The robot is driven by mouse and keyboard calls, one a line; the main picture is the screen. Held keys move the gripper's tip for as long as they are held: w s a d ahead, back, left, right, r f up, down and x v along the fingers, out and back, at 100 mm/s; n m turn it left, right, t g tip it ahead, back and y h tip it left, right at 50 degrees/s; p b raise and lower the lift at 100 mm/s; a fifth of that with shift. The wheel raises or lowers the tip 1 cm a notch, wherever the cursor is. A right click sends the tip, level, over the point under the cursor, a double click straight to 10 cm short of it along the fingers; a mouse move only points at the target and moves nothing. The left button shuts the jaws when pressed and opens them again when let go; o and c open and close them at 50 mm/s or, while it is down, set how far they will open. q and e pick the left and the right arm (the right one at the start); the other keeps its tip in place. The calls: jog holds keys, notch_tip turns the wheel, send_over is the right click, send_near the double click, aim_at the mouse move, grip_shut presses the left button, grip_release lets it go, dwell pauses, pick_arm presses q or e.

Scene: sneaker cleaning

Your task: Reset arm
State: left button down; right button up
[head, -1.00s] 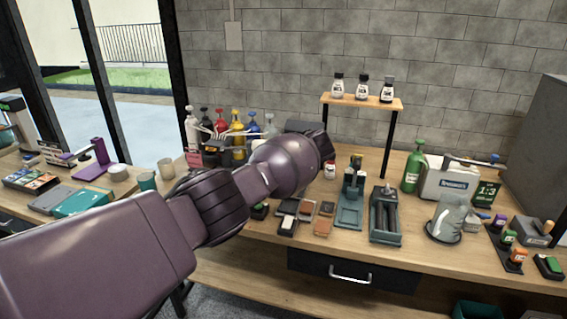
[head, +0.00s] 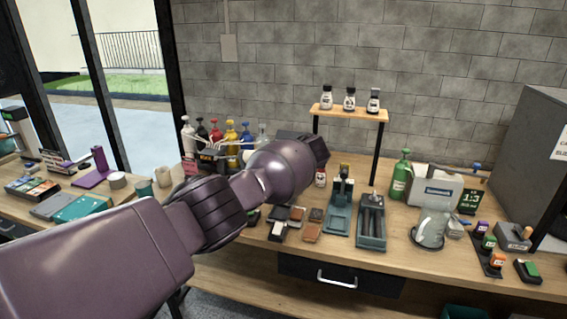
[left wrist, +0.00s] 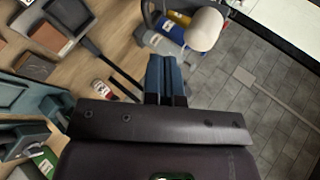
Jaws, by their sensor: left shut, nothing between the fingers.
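My left arm crosses the head view from the lower left and ends over the workbench (head: 245,279), in front of the row of pump bottles (head: 231,135). My left gripper is hidden behind its own wrist in the head view. In the left wrist view, my left gripper (left wrist: 165,75) has its two dark blue fingers together with nothing between them. The fingers appear clear of nearby objects. A white rounded object (left wrist: 203,29) and a small red-and-white bottle (left wrist: 101,88) show near them in the picture. My right gripper is not in view.
A small wooden shelf (head: 348,114) with three little bottles stands at the back. Brushes, blocks and teal trays (head: 371,222) fill the bench middle. A green spray bottle (head: 401,176), a white box (head: 432,187) and a grey cabinet (head: 525,150) are at the right.

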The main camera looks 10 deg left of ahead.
pick_arm(q)
jog(key=w+d+r+m+t+h, duration=0.3)
jog(key=d+r+t+h, duration=0.35)
jog(key=d, duration=0.65)
jog(key=s+d+f+t+h, duration=0.1)
jog(key=s+d+f+h, duration=0.1)
jog(key=s+d+h, duration=0.35)
jog(key=s+a+f+n+y, duration=0.1)
jog(key=s+a+f+n, duration=0.1)
jog(key=s+a+f, duration=0.7)
jog(key=s+a+f+n+g+y, duration=0.1)
jog(key=s+a+f+n, duration=0.2)
jog(key=s+a+f, duration=0.7)
jog(key=s+a+f+n+g+y, duration=0.1)
jog(key=s+a+f, duration=0.8)
jog(key=s, duration=1.9)
notch_tip(320, 180, down, 2)
jog(key=shift+a+f+n, duration=0.15)
jog(key=shift+f+n, duration=0.1)
jog(key=shift+n, duration=0.75)
